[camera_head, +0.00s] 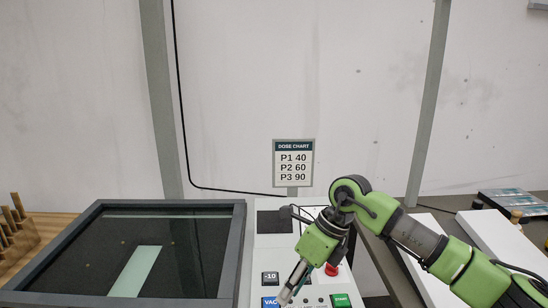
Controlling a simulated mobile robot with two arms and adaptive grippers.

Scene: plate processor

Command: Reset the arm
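My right arm, green and grey, comes in from the lower right and bends down over the control panel (263,249). My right gripper (287,294) points down and left near the blue VAC button (269,302). Its fingers look like one narrow shape, together, with nothing seen between them. I cannot tell whether the tip touches the panel. My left gripper is out of view.
The panel also has a dark -10 button (270,278), a green START button (341,300) and a red button (332,269), partly covered. A dark-framed glass unit (240,235) stands left, with a pale green strip (136,270). A dose chart (293,162) stands behind. A wooden rack (22,240) is far left.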

